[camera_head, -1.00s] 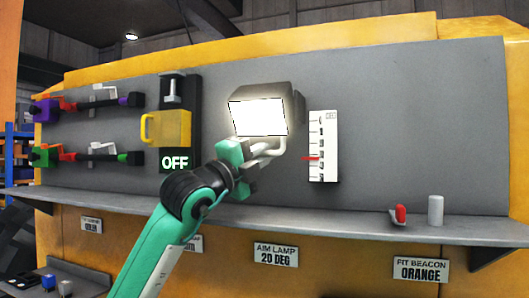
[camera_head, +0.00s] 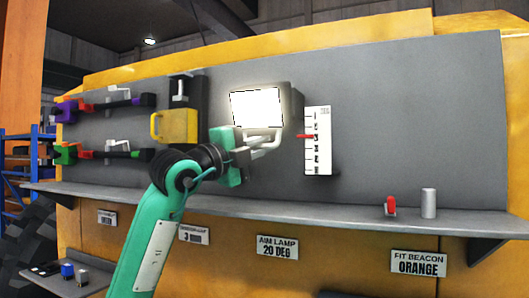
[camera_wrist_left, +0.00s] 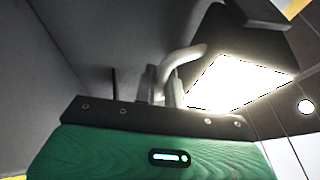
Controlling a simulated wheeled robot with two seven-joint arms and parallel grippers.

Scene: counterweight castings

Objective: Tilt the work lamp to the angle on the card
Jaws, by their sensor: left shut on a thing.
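The work lamp (camera_head: 258,106) is a grey box with a bright white face, mounted on the grey panel. A pale bent handle (camera_head: 264,138) hangs below it. My left gripper (camera_head: 243,154) is shut on this handle, just under the lamp. In the left wrist view the handle (camera_wrist_left: 180,60) runs down between the fingers (camera_wrist_left: 162,88), with the glowing lamp face (camera_wrist_left: 235,80) beside it. A white scale (camera_head: 318,150) with a red pointer (camera_head: 305,136) stands right of the lamp; its digits are too small to read. The card (camera_head: 277,247) reads "AIM LAMP 20 DEG". My right gripper is out of view.
A shelf (camera_head: 340,217) runs below the panel, bearing a red piece (camera_head: 390,206) and a grey cylinder (camera_head: 429,203) at the right.

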